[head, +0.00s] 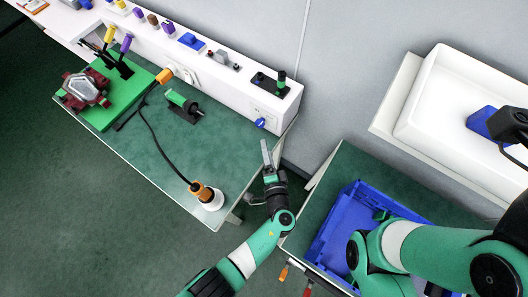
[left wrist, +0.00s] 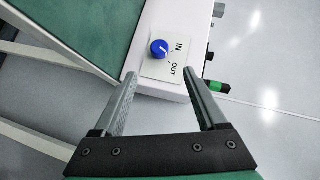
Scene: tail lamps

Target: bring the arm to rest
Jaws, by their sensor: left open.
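My left gripper (head: 267,155) is in the gap between the long green-topped bench and the blue crate. Its jaws are apart and nothing shows between them. In the left wrist view the two grey fingers (left wrist: 160,78) are spread, with the white panel carrying a blue knob (left wrist: 159,49) marked IN and OUT beyond them. That knob also shows on the end of the white ledge in the head view (head: 261,123). My right arm (head: 430,245) reaches across the lower right, and its gripper does not show.
The blue crate (head: 335,222) stands right of the left gripper. The bench (head: 165,165) holds a red-and-grey lamp part (head: 86,90), a green tool (head: 182,102) and an orange-handled iron (head: 201,191) with a black cable. A white basin (head: 435,95) is at the upper right. Open floor (head: 60,220) lies at lower left.

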